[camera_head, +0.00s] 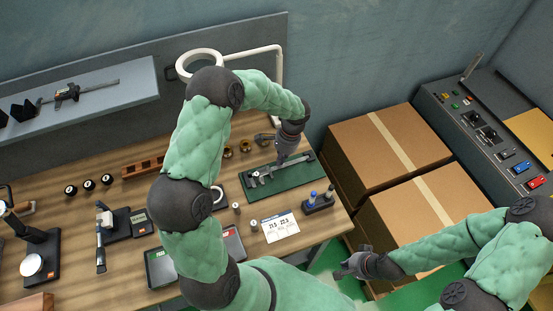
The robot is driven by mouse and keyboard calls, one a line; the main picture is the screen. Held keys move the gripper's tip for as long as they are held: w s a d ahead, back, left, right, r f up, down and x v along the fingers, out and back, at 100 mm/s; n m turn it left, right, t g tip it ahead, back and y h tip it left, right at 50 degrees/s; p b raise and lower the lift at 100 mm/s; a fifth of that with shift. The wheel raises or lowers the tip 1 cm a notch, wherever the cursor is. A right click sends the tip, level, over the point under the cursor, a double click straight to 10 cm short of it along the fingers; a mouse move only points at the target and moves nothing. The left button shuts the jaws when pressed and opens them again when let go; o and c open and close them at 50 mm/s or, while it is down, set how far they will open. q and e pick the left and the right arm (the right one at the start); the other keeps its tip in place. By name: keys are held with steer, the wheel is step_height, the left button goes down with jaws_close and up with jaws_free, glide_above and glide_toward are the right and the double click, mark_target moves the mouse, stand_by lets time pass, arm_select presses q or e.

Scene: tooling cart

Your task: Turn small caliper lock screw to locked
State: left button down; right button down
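A small silver caliper (264,176) lies on a dark green mat (304,176) toward the back right of the wooden bench. My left gripper (281,164) points down over the caliper, at or just above its beam. Its fingers are small and dark here, so I cannot tell whether they are open or shut, or whether they touch the caliper. The lock screw is too small to make out. My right gripper (350,264) is away from the bench, at the lower right, with its fingers apart and nothing between them.
Another caliper (75,93) lies on the grey wall shelf (125,87). A ring lamp (198,63) stands behind my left arm. A card with numbers (279,226) and a small holder (318,205) are in front of the mat. Cardboard boxes (385,150) stand to the right.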

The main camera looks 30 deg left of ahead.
arm_select(q)
steer(key=shift+w+d+r, duration=0.25)
steer(key=shift+w+r, duration=0.1)
steer(key=shift+r, duration=0.2)
steer(key=shift+w+d+r, duration=0.2)
steer(key=shift+w+r, duration=0.1)
steer(key=shift+r, duration=0.25)
steer(key=s+a+v, duration=0.1)
steer(key=v, duration=0.4)
steer(key=r+m+t+h+b, duration=0.1)
steer(key=r+h+b, duration=0.1)
steer(key=h+b, duration=0.15)
glide_above(261, 170)
steer(key=w, duration=0.2)
steer(key=s+a+m+t+h+b, duration=0.1)
steer(key=s+a+m+t+b, duration=0.1)
steer(key=s+a+t+b, duration=0.35)
steer(key=shift+g, duration=0.55)
steer(key=f+b, duration=0.1)
steer(key=f, duration=0.2)
steer(key=d+f+b, duration=0.1)
steer(key=f, duration=0.5)
steer(key=shift+d+f+b, duration=0.3)
steer(key=shift+d+b, duration=0.1)
steer(key=shift+w+d+r, duration=0.1)
steer(key=shift+w+d, duration=1.3)
